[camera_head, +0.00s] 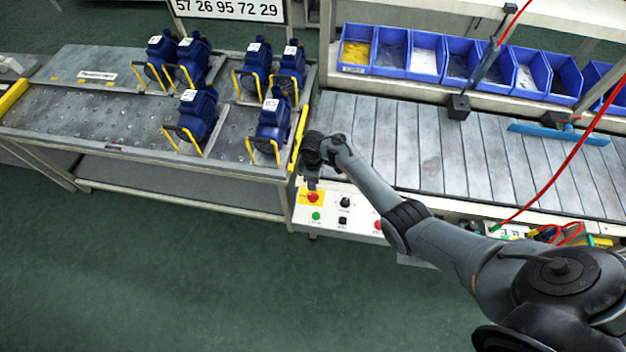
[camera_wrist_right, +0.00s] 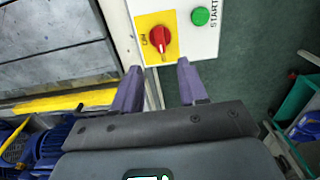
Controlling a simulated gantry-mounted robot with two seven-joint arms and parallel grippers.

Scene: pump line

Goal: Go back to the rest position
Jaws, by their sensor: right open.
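My right arm comes in from the lower right of the head view, and its gripper (camera_head: 311,182) is over the left end of the control panel (camera_head: 330,224). In the right wrist view the two fingers of my right gripper (camera_wrist_right: 158,82) are apart with nothing between them. A red rotary knob (camera_wrist_right: 160,39) on a yellow plate is just beyond the fingertips; contact cannot be told. A green start button (camera_wrist_right: 200,16) is to its right. My left gripper is not in view.
Several blue pumps (camera_head: 197,112) with yellow handles stand on the table (camera_head: 100,108) at left. A slatted conveyor (camera_head: 420,145) runs to the right, with blue bins (camera_head: 425,55) behind it. A red hose (camera_head: 560,170) hangs at right. The green floor in front is clear.

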